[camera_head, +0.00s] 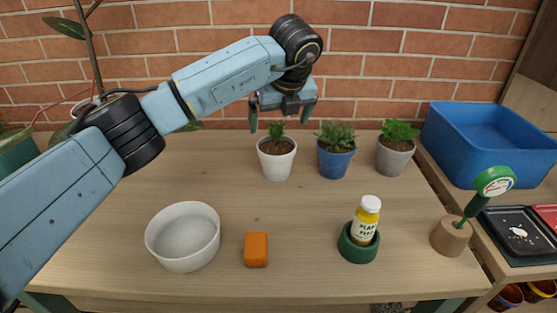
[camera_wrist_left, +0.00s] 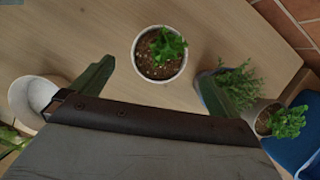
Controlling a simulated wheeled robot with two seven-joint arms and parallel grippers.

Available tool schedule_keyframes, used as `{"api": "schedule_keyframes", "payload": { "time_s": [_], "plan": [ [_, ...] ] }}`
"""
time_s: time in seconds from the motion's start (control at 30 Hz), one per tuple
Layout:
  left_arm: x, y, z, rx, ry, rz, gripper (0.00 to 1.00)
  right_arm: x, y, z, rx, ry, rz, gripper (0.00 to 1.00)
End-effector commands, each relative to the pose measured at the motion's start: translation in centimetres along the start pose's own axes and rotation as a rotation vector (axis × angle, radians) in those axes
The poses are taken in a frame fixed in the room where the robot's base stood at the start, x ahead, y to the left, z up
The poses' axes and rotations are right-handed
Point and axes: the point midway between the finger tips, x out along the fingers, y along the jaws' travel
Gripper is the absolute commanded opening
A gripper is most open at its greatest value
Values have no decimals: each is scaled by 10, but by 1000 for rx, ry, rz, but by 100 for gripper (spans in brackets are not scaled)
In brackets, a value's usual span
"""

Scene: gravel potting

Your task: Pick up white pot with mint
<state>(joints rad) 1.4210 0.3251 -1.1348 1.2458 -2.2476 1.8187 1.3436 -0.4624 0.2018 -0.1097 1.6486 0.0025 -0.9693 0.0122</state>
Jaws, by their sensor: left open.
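The white pot with a green leafy plant (camera_head: 276,160) stands upright at the back middle of the table. In the left wrist view the white pot (camera_wrist_left: 160,70) shows from above, near the top middle, with dark soil and green leaves. My left gripper (camera_head: 282,118) is open and empty, pointing down above and slightly behind the plant in the head view. In the left wrist view its green fingers (camera_wrist_left: 155,72) are spread to either side of the pot's lower part, with no visible contact. My right gripper is not in view.
Close right stand a blue pot (camera_head: 335,164) and a grey pot (camera_head: 393,161), both planted. A blue bin (camera_head: 490,150) is at the right. In front are a white bowl (camera_head: 183,238), orange block (camera_head: 256,250) and yellow bottle (camera_head: 366,221). A brick wall (camera_head: 360,55) is behind.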

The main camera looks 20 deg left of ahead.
Motion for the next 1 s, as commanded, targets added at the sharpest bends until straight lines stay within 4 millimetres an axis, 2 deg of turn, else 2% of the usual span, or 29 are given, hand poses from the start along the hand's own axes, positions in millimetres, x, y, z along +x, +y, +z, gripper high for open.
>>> {"api": "schedule_keyframes", "payload": {
  "time_s": [0.03,0.23,0.5,0.8,1.0],
  "plan": [
    [14,1,-2,-1,4,5,100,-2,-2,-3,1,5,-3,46],
    [50,0,-2,1,4,2,100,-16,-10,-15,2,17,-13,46],
    [70,-1,-4,4,4,-1,100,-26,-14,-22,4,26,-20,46],
    [109,-2,-10,3,6,-1,100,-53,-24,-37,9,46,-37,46],
    [116,-2,-8,4,3,-3,100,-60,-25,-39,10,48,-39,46]
  ]
}}
